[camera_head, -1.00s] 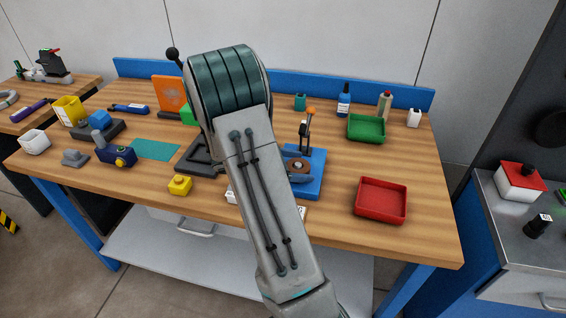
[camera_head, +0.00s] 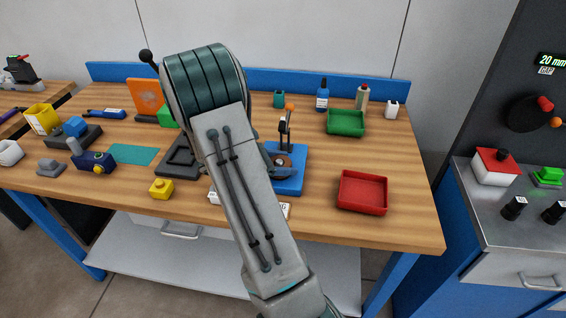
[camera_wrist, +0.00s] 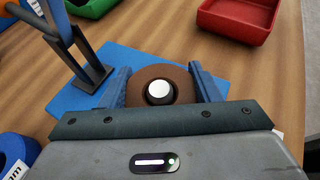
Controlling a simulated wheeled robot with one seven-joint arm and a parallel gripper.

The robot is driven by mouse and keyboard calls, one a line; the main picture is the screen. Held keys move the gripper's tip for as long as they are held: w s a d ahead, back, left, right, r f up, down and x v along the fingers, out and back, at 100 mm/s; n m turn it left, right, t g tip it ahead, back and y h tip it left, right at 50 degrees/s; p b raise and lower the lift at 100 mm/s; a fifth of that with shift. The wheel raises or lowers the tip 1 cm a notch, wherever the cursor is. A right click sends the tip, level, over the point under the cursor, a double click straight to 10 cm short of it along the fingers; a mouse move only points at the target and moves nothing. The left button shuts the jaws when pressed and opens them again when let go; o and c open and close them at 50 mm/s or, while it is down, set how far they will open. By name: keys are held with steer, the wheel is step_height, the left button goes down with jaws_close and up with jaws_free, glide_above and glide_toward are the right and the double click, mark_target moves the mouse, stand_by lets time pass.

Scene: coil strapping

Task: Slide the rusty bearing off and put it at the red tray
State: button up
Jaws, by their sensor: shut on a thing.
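The rusty bearing (camera_wrist: 183,78) is a brown ring around a post with a pale round top (camera_wrist: 159,91), on a blue base plate (camera_wrist: 130,60). In the wrist view my gripper (camera_wrist: 160,82) is shut on the bearing, one blue finger at each side. The bearing is still around the post. In the head view the bearing (camera_head: 284,160) is partly hidden by my arm, and the blue base (camera_head: 289,186) shows to the right of the arm. The red tray (camera_head: 362,206) is empty, right of the base near the bench front; it also shows in the wrist view (camera_wrist: 238,30).
A lever with an orange knob (camera_head: 290,107) stands at the back of the base, close to my gripper. A green tray (camera_head: 346,133) is behind the red tray. Bench top between base and red tray is clear. Several tools and boxes lie to the left.

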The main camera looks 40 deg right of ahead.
steer(key=shift+r+p, duration=2.2)
steer(key=shift+r, duration=0.65)
steer(key=shift+w+a+n+t, duration=0.2)
steer(key=shift+w+n+t, duration=0.1)
steer(key=shift+w+t, duration=0.15)
steer(key=w+a+r+n+t+y, duration=0.1)
steer(key=w+a+n+t+y, duration=0.1)
steer(key=w+a+n+t, duration=0.6)
steer(key=w+a+r+n+t+y, duration=0.1)
steer(key=w+a+n+t+y, duration=0.1)
steer(key=w+a+n+t, duration=0.55)
steer(key=s+a+n+y, duration=0.1)
steer(key=a+y, duration=0.1)
steer(key=a, duration=0.4)
steer(key=s+a+n+t+y, duration=0.1)
steer(key=a+y, duration=0.1)
steer(key=a, duration=0.4)
steer(key=shift+s+f+y, duration=0.3)
steer(key=shift+s+y, duration=0.05)
steer(key=shift+y, duration=0.05)
